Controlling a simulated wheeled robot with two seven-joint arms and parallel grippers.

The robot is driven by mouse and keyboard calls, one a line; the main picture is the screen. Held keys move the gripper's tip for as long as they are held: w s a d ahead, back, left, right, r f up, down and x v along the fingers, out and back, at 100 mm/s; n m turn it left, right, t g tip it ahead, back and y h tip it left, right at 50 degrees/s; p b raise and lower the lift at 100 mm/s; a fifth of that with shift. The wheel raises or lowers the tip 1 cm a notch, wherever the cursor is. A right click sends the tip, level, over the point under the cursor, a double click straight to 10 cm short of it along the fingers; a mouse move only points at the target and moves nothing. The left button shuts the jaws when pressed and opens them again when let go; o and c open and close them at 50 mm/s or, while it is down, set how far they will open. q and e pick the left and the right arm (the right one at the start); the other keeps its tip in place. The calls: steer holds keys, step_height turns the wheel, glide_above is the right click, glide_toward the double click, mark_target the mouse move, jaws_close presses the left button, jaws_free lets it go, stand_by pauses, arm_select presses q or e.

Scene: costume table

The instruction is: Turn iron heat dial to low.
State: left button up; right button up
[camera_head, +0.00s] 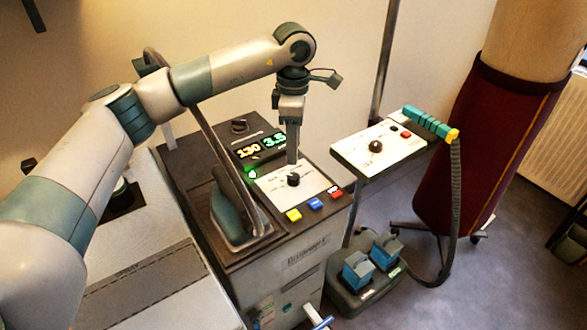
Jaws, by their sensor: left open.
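A dark round dial (293,180) sits on a white panel of the ironing station, right of the iron (228,214). Its markings are too small to read. My left gripper (292,160) points straight down just above this dial, fingers open; whether they touch it I cannot tell. A display (261,146) behind shows 130 in orange and 3.5 in green. Another dark knob (239,126) is at the station's back. I cannot read which knob is labelled for iron heat. My right gripper is not in view.
Yellow (293,215), blue (315,204) and red (335,194) buttons line the station's front edge. A white side panel (345,151) with its own knob (375,146) and a teal handle (430,123) stand right. A pedal unit (360,282) is on the floor.

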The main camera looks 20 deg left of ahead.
mark_target(294, 176)
arm_select(q)
step_height(294, 176, down, 8)
steer(key=shift+p, duration=0.85)
steer(key=shift+f, duration=0.5)
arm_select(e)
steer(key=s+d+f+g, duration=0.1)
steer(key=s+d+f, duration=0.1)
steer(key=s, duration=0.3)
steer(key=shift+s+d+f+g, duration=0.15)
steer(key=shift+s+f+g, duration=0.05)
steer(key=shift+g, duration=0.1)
arm_select(q)
steer(key=shift+c, duration=0.6)
steer(key=c, duration=0.9)
